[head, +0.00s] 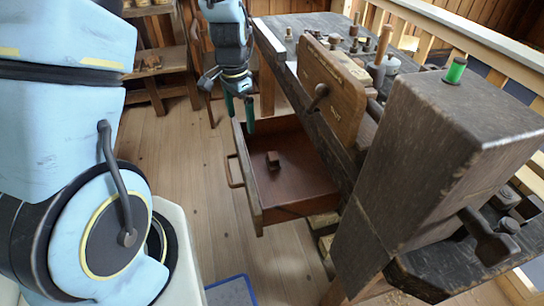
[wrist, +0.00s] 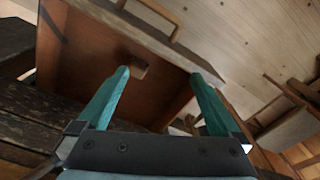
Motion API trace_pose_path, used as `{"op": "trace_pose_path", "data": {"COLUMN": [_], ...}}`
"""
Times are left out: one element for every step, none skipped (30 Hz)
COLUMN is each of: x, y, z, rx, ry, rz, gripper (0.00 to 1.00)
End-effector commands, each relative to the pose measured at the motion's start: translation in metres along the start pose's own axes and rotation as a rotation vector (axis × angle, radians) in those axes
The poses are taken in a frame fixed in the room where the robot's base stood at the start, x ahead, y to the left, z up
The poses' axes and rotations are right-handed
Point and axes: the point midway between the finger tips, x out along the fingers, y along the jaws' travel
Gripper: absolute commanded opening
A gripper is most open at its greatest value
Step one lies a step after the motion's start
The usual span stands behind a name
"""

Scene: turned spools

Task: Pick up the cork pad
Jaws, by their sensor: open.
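A small brown block (head: 273,160) lies on the floor of the open drawer (head: 308,186); it may be the cork pad, but its material is too small to tell. It also shows in the wrist view (wrist: 134,67), close to the left fingertip in the picture. My gripper (head: 239,113) has teal fingers pointing down, above the drawer's far-left side. In the wrist view my gripper (wrist: 160,75) is open, with nothing between its fingers. It is apart from the block.
The drawer is pulled out from a dark workbench (head: 320,24) with several tools and turned pieces on top. A wooden vise board (head: 333,90) and a large wooden block (head: 440,130) stand right of the drawer. A green spool (head: 455,71) sits on the block.

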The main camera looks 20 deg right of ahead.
Motion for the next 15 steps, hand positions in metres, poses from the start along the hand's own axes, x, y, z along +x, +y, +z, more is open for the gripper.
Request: {"op": "trace_pose_path", "data": {"x": [0.013, 0.02, 0.029, 0.035, 0.04, 0.046, 0.05, 0.053, 0.057, 0.06, 0.064, 0.069, 0.074, 0.079, 0.085], "y": [0.013, 0.02, 0.027, 0.033, 0.037, 0.043, 0.046, 0.049, 0.051, 0.052, 0.053, 0.054, 0.054, 0.054, 0.054], "z": [-0.02, -0.03, -0.042, -0.049, -0.054, -0.061, -0.065, -0.067, -0.07, -0.072, -0.072, -0.072, -0.072, -0.071, -0.071], "rx": [0.108, 0.165, 0.236, 0.281, 0.32, 0.364, 0.389, 0.411, 0.43, 0.441, 0.448, 0.452, 0.453, 0.454, 0.453], "ry": [-0.013, -0.017, -0.021, -0.024, -0.027, -0.03, -0.031, -0.033, -0.034, -0.035, -0.036, -0.036, -0.037, -0.038, -0.037], "rz": [0.009, 0.012, 0.015, 0.016, 0.017, 0.019, 0.02, 0.021, 0.022, 0.022, 0.023, 0.023, 0.024, 0.024, 0.024], "gripper": [1.0, 1.0, 1.0, 1.0, 1.0, 1.0, 1.0, 1.0, 1.0, 1.0, 1.0, 1.0, 1.0, 1.0, 1.0]}}
